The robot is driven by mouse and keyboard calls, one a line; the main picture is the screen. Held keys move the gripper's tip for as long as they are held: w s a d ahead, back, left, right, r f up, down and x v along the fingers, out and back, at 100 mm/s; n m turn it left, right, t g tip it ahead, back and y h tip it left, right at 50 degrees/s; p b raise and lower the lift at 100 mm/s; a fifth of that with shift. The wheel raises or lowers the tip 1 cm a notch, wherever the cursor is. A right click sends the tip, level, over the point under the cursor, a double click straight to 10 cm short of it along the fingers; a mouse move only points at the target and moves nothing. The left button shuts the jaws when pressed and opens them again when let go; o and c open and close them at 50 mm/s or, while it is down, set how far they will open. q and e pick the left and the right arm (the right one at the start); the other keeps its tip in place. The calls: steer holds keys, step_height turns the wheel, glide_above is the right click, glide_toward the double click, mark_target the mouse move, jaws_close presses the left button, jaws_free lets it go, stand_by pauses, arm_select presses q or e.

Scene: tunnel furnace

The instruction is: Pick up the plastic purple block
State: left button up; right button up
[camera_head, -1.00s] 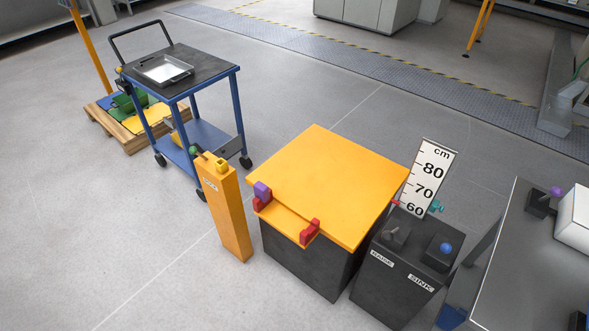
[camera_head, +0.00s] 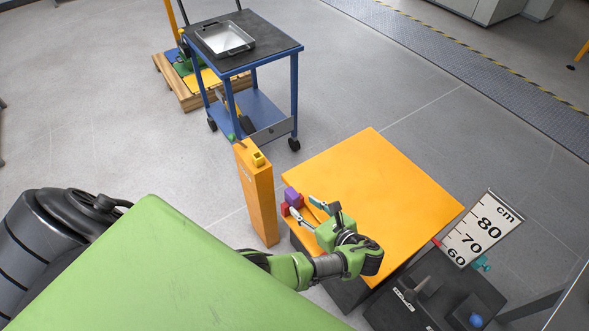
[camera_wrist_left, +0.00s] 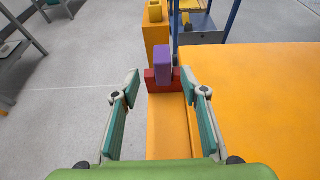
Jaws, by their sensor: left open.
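The purple block (camera_head: 292,196) sits upright in a red holder (camera_head: 285,209) at the left edge of the orange tabletop (camera_head: 385,190). In the left wrist view the purple block (camera_wrist_left: 163,64) stands in the red holder (camera_wrist_left: 160,80), straight ahead, beyond the fingertips. My left gripper (camera_head: 306,208) is open and empty, over the table's left edge, with its fingers pointing at the block. In the left wrist view its two fingers (camera_wrist_left: 165,85) are spread to either side of the line to the block. They appear apart from it. My right gripper is not seen.
An orange post (camera_head: 258,195) with a yellow block (camera_head: 258,159) on top stands close beyond the purple block. A blue cart (camera_head: 262,62) carrying a metal tray (camera_head: 225,38) is behind it. A black box (camera_head: 430,300) and a height scale (camera_head: 481,228) stand right of the table.

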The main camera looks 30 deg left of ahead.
mark_target(296, 197)
arm_select(q)
steer(key=x, duration=0.3)
steer(key=shift+w+f, duration=0.1)
steer(key=shift+w, duration=0.1)
steer(key=x, duration=0.5)
steer(key=shift+w+a+r, duration=0.15)
steer(key=shift+a+r, duration=0.1)
steer(key=shift+r, duration=0.05)
jaws_close()
